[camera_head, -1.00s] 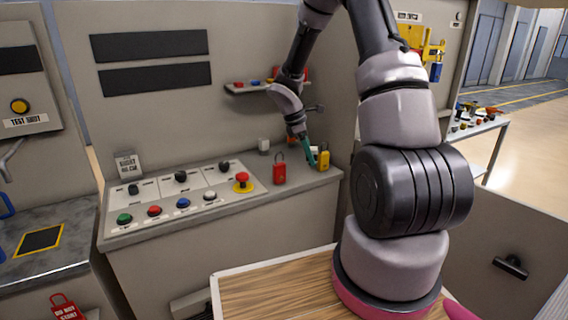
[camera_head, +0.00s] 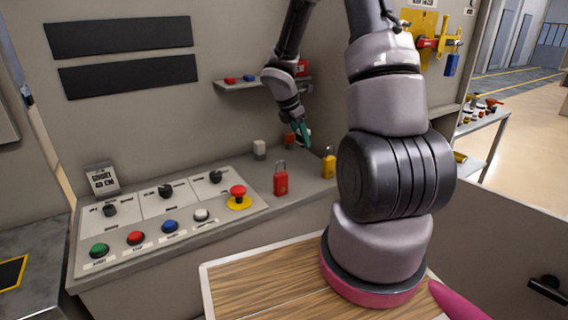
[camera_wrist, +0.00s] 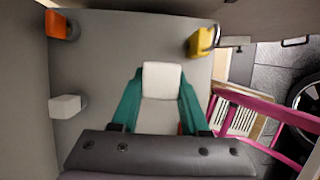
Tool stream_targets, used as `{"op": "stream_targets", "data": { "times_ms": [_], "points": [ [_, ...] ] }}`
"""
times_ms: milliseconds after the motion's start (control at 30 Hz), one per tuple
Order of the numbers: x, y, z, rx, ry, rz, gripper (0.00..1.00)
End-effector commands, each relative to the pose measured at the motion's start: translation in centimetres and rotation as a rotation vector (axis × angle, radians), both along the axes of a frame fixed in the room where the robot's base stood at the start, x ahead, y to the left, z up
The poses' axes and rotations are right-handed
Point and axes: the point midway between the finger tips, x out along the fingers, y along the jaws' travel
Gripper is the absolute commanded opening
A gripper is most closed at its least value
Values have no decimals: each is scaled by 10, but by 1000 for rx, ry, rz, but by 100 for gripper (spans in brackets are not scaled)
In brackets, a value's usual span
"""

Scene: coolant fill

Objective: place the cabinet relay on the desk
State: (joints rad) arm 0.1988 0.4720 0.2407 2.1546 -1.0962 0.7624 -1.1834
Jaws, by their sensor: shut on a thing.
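My gripper (camera_head: 301,133) has teal fingers and hangs above the back right of the grey desk (camera_head: 312,190). In the wrist view, my gripper (camera_wrist: 160,95) is shut on a pale block, which looks like the cabinet relay (camera_wrist: 160,82), held between the two fingers. The held relay is hard to make out in the head view. Below it the grey desk top (camera_wrist: 112,60) shows. A second pale block (camera_head: 259,149) stands on the desk to the left of the gripper; it also shows in the wrist view (camera_wrist: 65,107).
A red padlock (camera_head: 280,180) and a yellow padlock (camera_head: 328,163) stand on the desk. An orange block (camera_wrist: 62,26) is near its edge. The button panel (camera_head: 160,222) fills the left. A small wall shelf (camera_head: 250,84) is behind my arm. Desk between padlocks is clear.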

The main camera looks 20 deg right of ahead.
Motion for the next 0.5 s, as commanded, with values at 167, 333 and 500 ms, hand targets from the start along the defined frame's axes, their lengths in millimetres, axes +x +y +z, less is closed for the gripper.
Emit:
{"op": "stream_targets", "data": {
  "times_ms": [167,333,500],
  "points": [
    [-1,1,-33,1,7,3,9],
    [-1,0,-56,0,4,1,9],
    [-1,1,-75,1,5,1,9]
  ]
}}
